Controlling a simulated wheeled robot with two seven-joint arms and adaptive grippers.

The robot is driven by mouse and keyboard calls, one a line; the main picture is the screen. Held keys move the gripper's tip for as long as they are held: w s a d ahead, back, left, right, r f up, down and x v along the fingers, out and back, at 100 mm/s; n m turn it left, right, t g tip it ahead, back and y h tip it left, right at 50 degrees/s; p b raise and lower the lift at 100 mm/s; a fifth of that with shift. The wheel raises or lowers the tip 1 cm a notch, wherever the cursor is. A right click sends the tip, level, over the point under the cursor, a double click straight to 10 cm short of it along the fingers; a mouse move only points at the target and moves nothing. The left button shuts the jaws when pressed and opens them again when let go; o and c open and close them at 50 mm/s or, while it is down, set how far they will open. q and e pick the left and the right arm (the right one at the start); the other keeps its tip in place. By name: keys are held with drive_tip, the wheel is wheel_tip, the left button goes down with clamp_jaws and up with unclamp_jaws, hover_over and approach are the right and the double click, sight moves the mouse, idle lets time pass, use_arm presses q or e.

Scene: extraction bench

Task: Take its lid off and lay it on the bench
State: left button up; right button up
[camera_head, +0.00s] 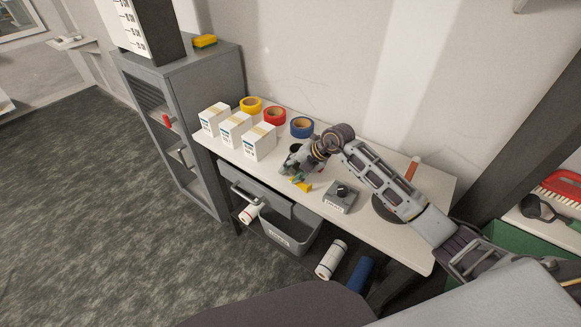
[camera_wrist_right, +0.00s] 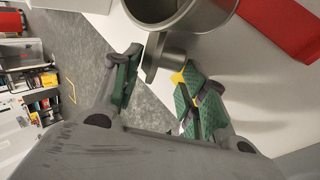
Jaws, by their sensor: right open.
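My right gripper (camera_head: 296,176) is low over the front middle of the bench (camera_head: 375,235), its arm reaching in from the right. In the right wrist view the gripper (camera_wrist_right: 158,85) is open, with green pads on both fingers. A grey round vessel (camera_wrist_right: 205,22) with a stubby handle (camera_wrist_right: 153,55) shows at the top of that view. The handle lies near the gap between the fingertips; contact cannot be told. In the head view a dark round rim (camera_head: 296,147) shows behind the gripper, mostly hidden. I cannot make out a separate lid. My left gripper is out of view.
White boxes (camera_head: 260,142) and yellow, red and blue tape rolls (camera_head: 302,127) stand at the left and back. A yellow piece (camera_head: 304,187) lies by the gripper. A grey knob box (camera_head: 341,196) is to its right. A dark pan (camera_head: 383,208) is partly under my arm.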

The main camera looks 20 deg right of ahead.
drive_tip(key=shift+a+f, duration=0.1)
drive_tip(key=shift+f, duration=0.05)
drive_tip(key=shift+s, duration=0.1)
drive_tip(key=shift+c, duration=0.4)
drive_tip(key=c, duration=0.4)
drive_tip(key=shift+r+b, duration=0.55)
drive_tip(key=shift+r, duration=4.55)
